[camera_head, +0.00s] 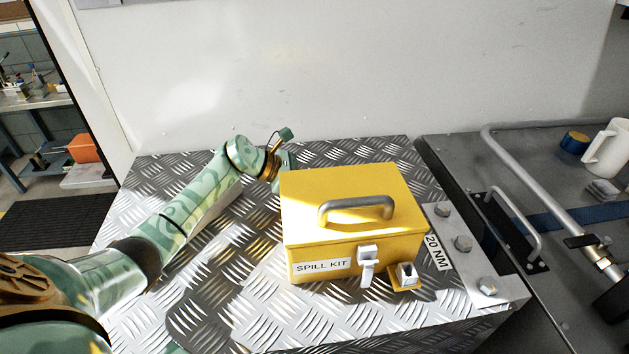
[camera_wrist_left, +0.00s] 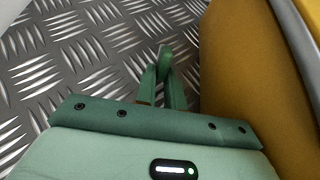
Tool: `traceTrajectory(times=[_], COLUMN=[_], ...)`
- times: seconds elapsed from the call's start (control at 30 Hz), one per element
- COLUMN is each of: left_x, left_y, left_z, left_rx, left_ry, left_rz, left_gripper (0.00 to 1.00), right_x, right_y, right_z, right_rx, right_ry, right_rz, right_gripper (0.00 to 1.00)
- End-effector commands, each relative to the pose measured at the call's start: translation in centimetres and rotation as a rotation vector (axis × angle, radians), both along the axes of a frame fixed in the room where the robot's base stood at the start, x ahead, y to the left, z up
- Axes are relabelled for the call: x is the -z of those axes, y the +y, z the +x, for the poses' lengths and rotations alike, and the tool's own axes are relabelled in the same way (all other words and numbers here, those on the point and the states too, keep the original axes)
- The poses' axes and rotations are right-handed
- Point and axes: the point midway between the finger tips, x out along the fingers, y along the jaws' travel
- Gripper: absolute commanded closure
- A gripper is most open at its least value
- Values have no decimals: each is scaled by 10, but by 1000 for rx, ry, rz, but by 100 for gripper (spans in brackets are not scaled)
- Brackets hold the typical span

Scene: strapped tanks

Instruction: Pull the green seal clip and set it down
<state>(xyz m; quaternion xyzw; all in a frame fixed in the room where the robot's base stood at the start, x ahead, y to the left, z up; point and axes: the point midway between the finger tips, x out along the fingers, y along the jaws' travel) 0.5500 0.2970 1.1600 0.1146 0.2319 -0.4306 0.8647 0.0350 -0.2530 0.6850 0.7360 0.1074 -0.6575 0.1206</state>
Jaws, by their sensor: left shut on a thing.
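My left gripper (camera_wrist_left: 163,84) shows in the left wrist view with its two green fingers close together. They are shut on a small green piece, which looks like the green seal clip (camera_wrist_left: 164,58), standing up between the fingertips above the metal plate. In the head view my left arm reaches behind the left rear side of the yellow spill kit box (camera_head: 345,230). The box hides the fingers and the clip there. The box's front has a white latch (camera_head: 367,254) and a small yellow bracket with a metal piece (camera_head: 406,276). My right gripper is not in view.
The box stands on a diamond-plate top (camera_head: 245,310), clear at the front left. In the wrist view the box's side (camera_wrist_left: 240,75) is close right of the fingers. Right are a bolted plate (camera_head: 462,242), a pipe (camera_head: 535,190) and a white mug (camera_head: 606,150).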

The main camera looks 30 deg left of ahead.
Motion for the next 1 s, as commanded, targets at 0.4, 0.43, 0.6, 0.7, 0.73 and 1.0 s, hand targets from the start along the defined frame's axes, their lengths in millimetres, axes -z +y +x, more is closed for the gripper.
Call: traceTrajectory(times=[0.4, 0.43, 0.6, 0.7, 0.73, 1.0], left_x=[0, 0, -2, -7, -10, -44], left_y=[0, 0, 4, 14, 18, 69], left_z=[0, 0, -2, -10, -13, -51], left_rx=[0, 0, -1, -2, -1, -2], left_ry=[0, 0, 0, 2, 1, 3], left_rz=[0, 0, 1, 4, 4, 8], left_gripper=[64, 64, 64, 64, 64, 64], right_x=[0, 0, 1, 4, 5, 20], right_y=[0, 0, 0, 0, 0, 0], right_z=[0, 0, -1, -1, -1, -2], right_rx=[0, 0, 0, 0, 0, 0], right_ry=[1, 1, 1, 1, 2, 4], right_rz=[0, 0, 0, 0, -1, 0], right_gripper=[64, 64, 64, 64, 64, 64])
